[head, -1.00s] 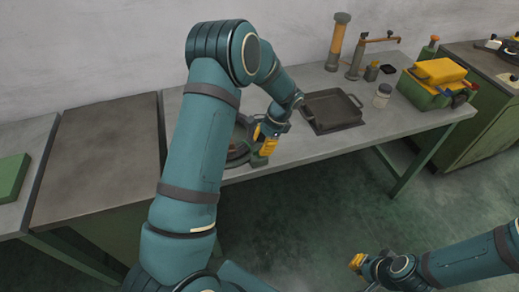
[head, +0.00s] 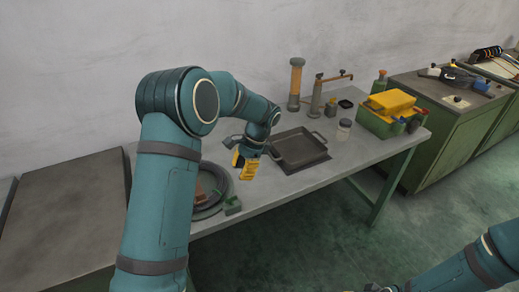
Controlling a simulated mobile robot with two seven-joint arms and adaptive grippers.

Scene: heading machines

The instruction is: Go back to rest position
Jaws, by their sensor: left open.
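My left arm comes in from the left and reaches over the workbench. Its left gripper (head: 245,170), with yellow fingers, is open and holds nothing that I can see. It hangs between a dark round dish (head: 218,176) and a dark square pan (head: 298,148). The dish holds reddish-brown and green pieces and is partly hidden by my arm. My right arm (head: 455,272) enters at the lower right over the floor. Its gripper is cut off by the bottom edge of the picture.
A green cabinet (head: 450,130) stands to the right. The floor (head: 350,235) in front is clear.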

